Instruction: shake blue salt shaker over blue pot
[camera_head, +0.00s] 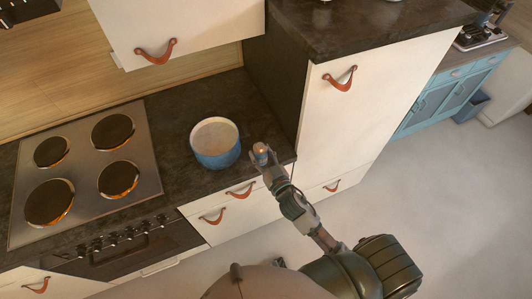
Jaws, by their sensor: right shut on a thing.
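The blue pot (217,146) stands upright on the dark counter, right of the hob, with a pale surface showing inside it. My right gripper (262,158) is shut on the small blue salt shaker (261,149). It holds the shaker just right of the pot, near the counter's front edge. The shaker is apart from the pot in the picture, and its lower part is hidden by the gripper. My left gripper is not in view.
A hob (85,165) with several round plates fills the counter at left, above an oven (130,250). A tall white cabinet (350,110) rises right of the pot. A white wall cabinet (185,25) hangs above. Open floor (430,215) lies at right.

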